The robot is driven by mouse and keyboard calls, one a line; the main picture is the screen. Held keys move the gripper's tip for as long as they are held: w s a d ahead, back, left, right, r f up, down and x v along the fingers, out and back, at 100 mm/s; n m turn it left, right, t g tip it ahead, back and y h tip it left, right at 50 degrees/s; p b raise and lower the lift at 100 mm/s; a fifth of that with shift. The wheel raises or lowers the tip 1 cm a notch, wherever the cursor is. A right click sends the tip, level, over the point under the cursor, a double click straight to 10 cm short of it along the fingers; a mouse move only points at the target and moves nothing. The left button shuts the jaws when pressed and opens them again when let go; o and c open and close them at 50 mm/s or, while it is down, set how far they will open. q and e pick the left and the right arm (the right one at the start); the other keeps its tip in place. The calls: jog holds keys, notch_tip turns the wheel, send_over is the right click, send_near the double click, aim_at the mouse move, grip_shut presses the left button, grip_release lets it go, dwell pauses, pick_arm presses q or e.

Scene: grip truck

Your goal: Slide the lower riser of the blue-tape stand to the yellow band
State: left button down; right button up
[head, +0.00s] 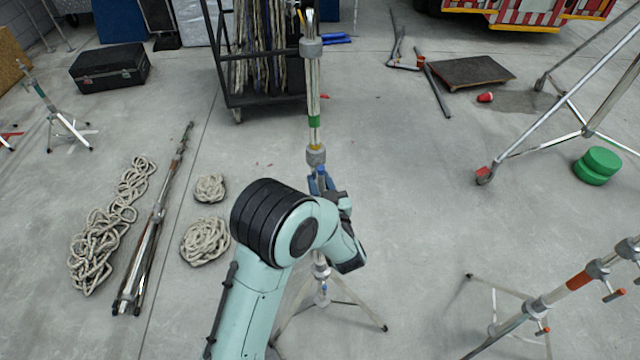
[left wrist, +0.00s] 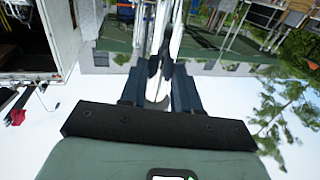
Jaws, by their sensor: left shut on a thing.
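The blue-tape stand (head: 313,90) rises upright in the middle of the head view, with its tripod legs (head: 366,313) spread on the floor. Its silver tube carries a green band (head: 314,122) and, just above a grey collar (head: 316,156), a narrow yellow band (head: 316,147). A bright blue part (head: 322,170) shows just below that collar. My left gripper (head: 319,184) is shut on the stand just below this collar. My forearm hides part of the tube below. In the left wrist view the dark fingers (left wrist: 159,80) close around a pale part of the stand.
Another stand with a red band (head: 579,281) is at the lower right. A folded stand (head: 160,215) and rope coils (head: 205,240) lie on the left. A rope cart (head: 228,103) stands behind. Green discs (head: 592,172) lie right. Floor on the middle right is clear.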

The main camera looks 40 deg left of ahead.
pick_arm(q)
jog(key=shift+r+p, duration=0.75)
jog(key=shift+r, duration=0.8)
pick_arm(e)
jog(key=shift+w+r, duration=0.35)
jog(key=shift+r, duration=0.2)
jog(key=shift+w+r, duration=0.35)
jog(key=shift+r, duration=0.2)
pick_arm(q)
jog(key=c, duration=0.6)
grip_release()
pick_arm(e)
jog(key=shift+s, duration=0.1)
pick_arm(q)
jog(key=b+v, duration=0.2)
jog(key=v, duration=1.1)
jog(key=shift+s+d, duration=0.2)
jog(key=shift+d, duration=0.05)
pick_arm(e)
jog(key=f, duration=0.1)
jog(key=s+f, duration=0.1)
jog(key=shift+s+f, duration=0.25)
jog(key=shift+f, duration=0.15)
pick_arm(q)
jog(key=shift+f, duration=0.15)
pick_arm(e)
jog(key=shift+s+d, duration=0.1)
